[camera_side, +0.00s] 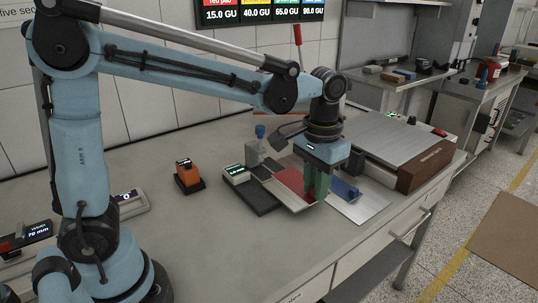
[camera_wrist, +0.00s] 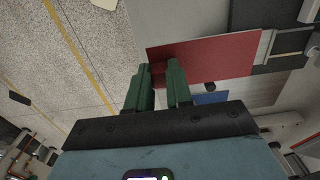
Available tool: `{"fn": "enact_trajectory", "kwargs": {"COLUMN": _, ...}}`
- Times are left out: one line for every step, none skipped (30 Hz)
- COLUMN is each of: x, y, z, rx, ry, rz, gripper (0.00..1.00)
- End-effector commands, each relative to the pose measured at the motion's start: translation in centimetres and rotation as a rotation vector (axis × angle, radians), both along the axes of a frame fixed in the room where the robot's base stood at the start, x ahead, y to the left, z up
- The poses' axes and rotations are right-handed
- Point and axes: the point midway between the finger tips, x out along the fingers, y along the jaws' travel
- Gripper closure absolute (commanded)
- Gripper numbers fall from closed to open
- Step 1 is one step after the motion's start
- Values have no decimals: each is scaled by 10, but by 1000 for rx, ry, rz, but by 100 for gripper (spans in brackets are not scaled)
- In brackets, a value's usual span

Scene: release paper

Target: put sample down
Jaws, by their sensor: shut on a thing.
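The red sample (camera_side: 289,181) is a flat red sheet at the tester in the middle of the bench. My gripper (camera_side: 318,182) points down at its right end, with green fingers on either side of a darker red part. In the wrist view the red sheet (camera_wrist: 215,58) spreads to the right, beyond the fingertips (camera_wrist: 160,72). The gripper looks shut on the red part, though the fingers hide much of it. I cannot tell whether the sheet rests on the pale plate beneath it or is slightly above it.
A blue piece (camera_side: 344,188) lies on a pale metal sheet (camera_side: 365,208) just right of my gripper. A small display box (camera_side: 236,174) and an orange device (camera_side: 188,176) stand to the left. A large metal-topped unit (camera_side: 385,137) stands behind. The front bench top is clear.

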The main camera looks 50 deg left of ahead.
Motion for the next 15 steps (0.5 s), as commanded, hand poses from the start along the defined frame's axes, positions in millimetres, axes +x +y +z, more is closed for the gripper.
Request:
{"fn": "enact_trajectory", "kwargs": {"x": -3, "y": -4, "z": 3, "rx": 0, "ry": 0, "rz": -1, "gripper": 100}}
{"fn": "enact_trajectory", "kwargs": {"x": -4, "y": -6, "z": 4, "rx": 0, "ry": 0, "rz": -1, "gripper": 100}}
{"fn": "enact_trajectory", "kwargs": {"x": -7, "y": -8, "z": 6, "rx": 0, "ry": 0, "rz": 2, "gripper": 100}}
{"fn": "enact_trajectory", "kwargs": {"x": -9, "y": -10, "z": 7, "rx": 0, "ry": 0, "rz": 6, "gripper": 100}}
{"fn": "enact_trajectory", "kwargs": {"x": -12, "y": -11, "z": 8, "rx": 0, "ry": 0, "rz": 10, "gripper": 100}}
{"fn": "enact_trajectory", "kwargs": {"x": -18, "y": -13, "z": 9, "rx": 0, "ry": 0, "rz": 19, "gripper": 100}}
{"fn": "enact_trajectory", "kwargs": {"x": -22, "y": -15, "z": 10, "rx": 0, "ry": 0, "rz": 28, "gripper": 100}}
{"fn": "enact_trajectory", "kwargs": {"x": -28, "y": -16, "z": 11, "rx": 0, "ry": 0, "rz": 37, "gripper": 100}}
{"fn": "enact_trajectory", "kwargs": {"x": -36, "y": -18, "z": 12, "rx": 0, "ry": 0, "rz": 52, "gripper": 100}}
{"fn": "enact_trajectory", "kwargs": {"x": -43, "y": -19, "z": 12, "rx": 0, "ry": 0, "rz": 66, "gripper": 100}}
{"fn": "enact_trajectory", "kwargs": {"x": -51, "y": -20, "z": 13, "rx": 0, "ry": 0, "rz": 80, "gripper": 100}}
{"fn": "enact_trajectory", "kwargs": {"x": -61, "y": -22, "z": 13, "rx": 1, "ry": 0, "rz": 100, "gripper": 100}}
{"fn": "enact_trajectory", "kwargs": {"x": -69, "y": -23, "z": 13, "rx": 1, "ry": -1, "rz": 116, "gripper": 100}}
{"fn": "enact_trajectory", "kwargs": {"x": -78, "y": -24, "z": 12, "rx": 1, "ry": -1, "rz": 132, "gripper": 100}}
{"fn": "enact_trajectory", "kwargs": {"x": -88, "y": -25, "z": 12, "rx": 1, "ry": -1, "rz": 153, "gripper": 100}}
